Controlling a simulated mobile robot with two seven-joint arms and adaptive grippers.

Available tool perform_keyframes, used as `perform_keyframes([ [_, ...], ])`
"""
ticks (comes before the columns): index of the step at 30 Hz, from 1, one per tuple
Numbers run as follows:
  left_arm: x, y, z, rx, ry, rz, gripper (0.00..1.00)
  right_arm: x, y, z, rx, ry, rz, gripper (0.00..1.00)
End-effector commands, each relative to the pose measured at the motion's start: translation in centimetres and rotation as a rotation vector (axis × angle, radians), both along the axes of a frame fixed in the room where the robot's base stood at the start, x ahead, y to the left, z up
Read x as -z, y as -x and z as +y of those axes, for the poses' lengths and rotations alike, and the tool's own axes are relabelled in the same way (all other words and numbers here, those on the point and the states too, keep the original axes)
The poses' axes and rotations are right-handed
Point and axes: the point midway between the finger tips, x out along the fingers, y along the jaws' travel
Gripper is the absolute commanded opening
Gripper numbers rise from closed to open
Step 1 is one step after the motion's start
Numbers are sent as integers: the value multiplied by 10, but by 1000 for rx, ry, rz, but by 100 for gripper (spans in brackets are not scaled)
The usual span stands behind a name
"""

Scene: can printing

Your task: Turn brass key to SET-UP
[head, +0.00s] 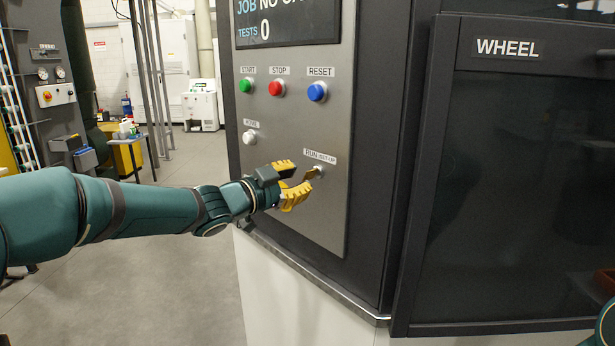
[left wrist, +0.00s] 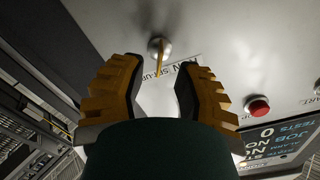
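The brass key (head: 313,174) sits in a round silver lock on the grey control panel (head: 285,225), beside the label RUN / SET-UP (head: 320,156). My left gripper (head: 302,178), with yellow fingers, is at the panel just left of the key. In the left wrist view the fingers of my left gripper (left wrist: 159,68) are spread apart, and the thin key (left wrist: 160,55) stands ahead between their tips, with a gap on each side. The fingers partly hide the label there. The exact angle of the key is hard to tell. My right gripper is not in view.
Above the key are a green START button (head: 246,85), a red STOP button (head: 276,88) and a blue RESET button (head: 317,92). A dark door marked WHEEL (head: 520,180) is at right. The floor at left is open.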

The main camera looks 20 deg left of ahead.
Motion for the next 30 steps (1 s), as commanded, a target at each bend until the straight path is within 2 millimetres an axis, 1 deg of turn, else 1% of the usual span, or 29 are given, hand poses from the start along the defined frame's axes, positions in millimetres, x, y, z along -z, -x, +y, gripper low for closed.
perform_keyframes([
  [1, -1, 10, 7, -4, 0, 0, 32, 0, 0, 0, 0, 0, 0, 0],
  [6, -1, 38, 24, -3, 0, -1, 32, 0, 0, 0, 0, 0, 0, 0],
  [12, 0, 59, 37, -2, 1, -1, 32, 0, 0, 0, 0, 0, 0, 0],
  [18, 0, 66, 40, 0, 0, 0, 32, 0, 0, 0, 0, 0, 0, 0],
  [30, 1, 65, 40, -1, 1, 2, 32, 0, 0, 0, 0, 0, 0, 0],
])
